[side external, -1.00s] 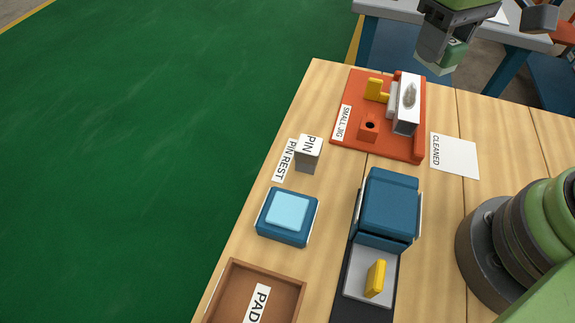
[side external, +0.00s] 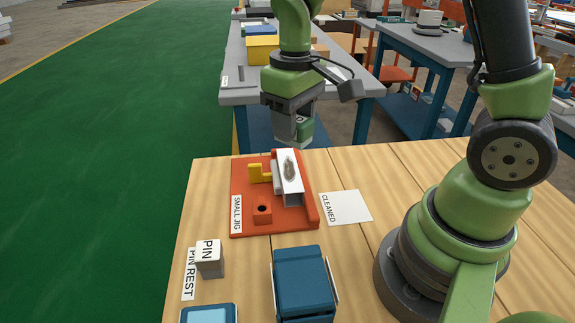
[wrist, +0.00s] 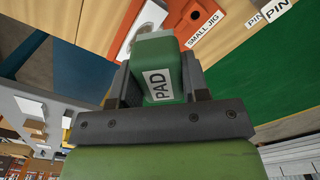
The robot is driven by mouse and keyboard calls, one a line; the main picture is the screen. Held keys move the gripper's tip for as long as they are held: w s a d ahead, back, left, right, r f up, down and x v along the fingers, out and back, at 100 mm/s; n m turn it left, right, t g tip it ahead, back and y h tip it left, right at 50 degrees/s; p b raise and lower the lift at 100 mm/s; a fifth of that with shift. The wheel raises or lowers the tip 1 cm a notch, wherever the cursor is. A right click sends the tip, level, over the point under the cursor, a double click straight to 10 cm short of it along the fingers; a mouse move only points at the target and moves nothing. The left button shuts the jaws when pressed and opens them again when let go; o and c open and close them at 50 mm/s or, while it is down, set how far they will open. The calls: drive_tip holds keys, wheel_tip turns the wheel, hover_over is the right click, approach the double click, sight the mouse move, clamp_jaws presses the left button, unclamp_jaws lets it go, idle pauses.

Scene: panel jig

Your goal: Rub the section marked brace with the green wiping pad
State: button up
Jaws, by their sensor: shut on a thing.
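My gripper (side external: 292,124) is shut on the green wiping pad (side external: 306,127), just behind and above the orange small jig (side external: 307,222). In the wrist view the pad (wrist: 158,62) sits between the fingers, its PAD label showing. A pale square tube (side external: 293,190) stands in the jig, with a dark smudge on its upper face; part of it shows beyond the pad in the wrist view (wrist: 149,14). The pad appears apart from the tube in the side view. No brace label is readable. The pad's wiping face is largely hidden in the wrist view.
A yellow clamp (side external: 262,174) stands beside the tube. A white CLEANED card (side external: 346,207) lies right of the jig. A grey pin block (side external: 210,262) and a blue block (side external: 303,280) stand in front. Another table (side external: 238,96) is behind.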

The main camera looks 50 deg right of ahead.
approach(286, 155)
drive_tip(key=shift+f, duration=2.2)
wheel_tip(286, 155, down, 2)
drive_tip(key=shift+s+a+f, duration=0.1)
drive_tip(key=shift+s+a, duration=0.55)
drive_tip(key=shift+c, duration=0.3)
drive_tip(key=shift+s+a, duration=2.9)
drive_tip(key=shift+w+d, duration=3.5)
drive_tip(key=shift+w, duration=0.05)
drive_tip(key=shift+d+r, duration=0.1)
drive_tip(key=shift+r, duration=0.2)
wheel_tip(286, 155, up, 8)
